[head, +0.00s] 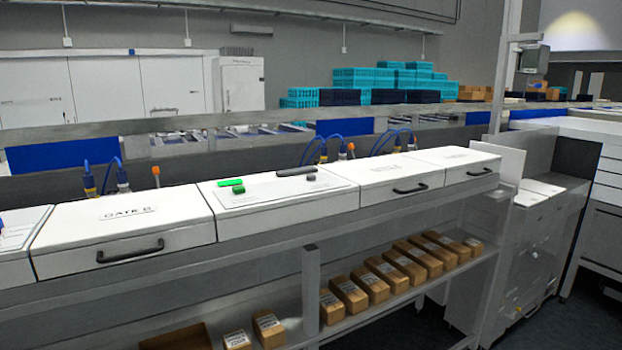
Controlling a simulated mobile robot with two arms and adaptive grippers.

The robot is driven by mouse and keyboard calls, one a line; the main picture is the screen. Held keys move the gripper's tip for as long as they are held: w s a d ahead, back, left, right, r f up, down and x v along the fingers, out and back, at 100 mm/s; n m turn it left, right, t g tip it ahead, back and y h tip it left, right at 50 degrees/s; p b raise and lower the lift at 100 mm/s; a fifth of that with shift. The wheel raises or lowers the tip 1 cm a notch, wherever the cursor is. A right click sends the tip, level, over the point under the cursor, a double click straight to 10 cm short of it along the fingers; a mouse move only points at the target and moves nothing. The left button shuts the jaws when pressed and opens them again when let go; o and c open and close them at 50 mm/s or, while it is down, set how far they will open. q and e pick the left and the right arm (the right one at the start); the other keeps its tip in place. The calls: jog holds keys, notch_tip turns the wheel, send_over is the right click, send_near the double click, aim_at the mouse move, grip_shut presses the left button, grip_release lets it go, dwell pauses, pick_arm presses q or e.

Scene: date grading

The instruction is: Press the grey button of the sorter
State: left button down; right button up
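The sorter's white top (335,196) runs across the middle of the head view as a row of boxy covers. One cover carries a flat control panel (262,196). On it lie a green bar-shaped piece (231,182) with a small dark green piece (238,189) beside it. A dark grey bar-shaped piece (296,171) is at the panel's far edge, with a small grey piece (311,178) just in front of it. I cannot tell which grey piece is the button. Neither of my grippers is in view.
Covers with black handles (130,252) flank the panel, one labelled GATE. Blue cables and orange-tipped posts (156,175) rise behind. A lower shelf holds several brown boxes (410,268). Teal crates (375,78) are stacked at the back. The space above the panel is clear.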

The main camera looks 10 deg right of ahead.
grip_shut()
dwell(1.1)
